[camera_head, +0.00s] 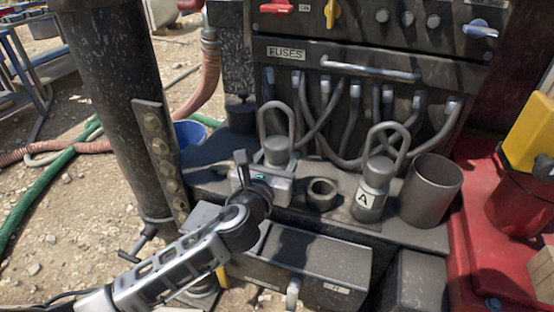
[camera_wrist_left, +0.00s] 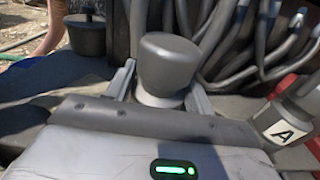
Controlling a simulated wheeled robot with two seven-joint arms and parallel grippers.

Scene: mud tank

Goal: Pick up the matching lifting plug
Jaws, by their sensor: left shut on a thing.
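A grey lifting plug with a tall loop handle (camera_head: 278,151) stands upright on the ledge below the fuse panel. My left gripper (camera_head: 271,168) reaches it from the front and is shut on its lower part. In the left wrist view the plug's round top (camera_wrist_left: 168,62) rises between the two fingers (camera_wrist_left: 162,92); its label, if any, cannot be seen. A second lifting plug, marked "A" (camera_head: 370,197), stands upright to the right, apart from the gripper; its label also shows in the left wrist view (camera_wrist_left: 285,132). My right gripper is in neither view.
A short open ring (camera_head: 321,194) sits between the plugs. A wide open cylinder (camera_head: 430,190) stands right of plug A. A small dark lidded pot (camera_head: 240,115) is behind left. Thick cables and a handrail (camera_head: 370,70) are behind. A large dark column (camera_head: 115,90) stands left.

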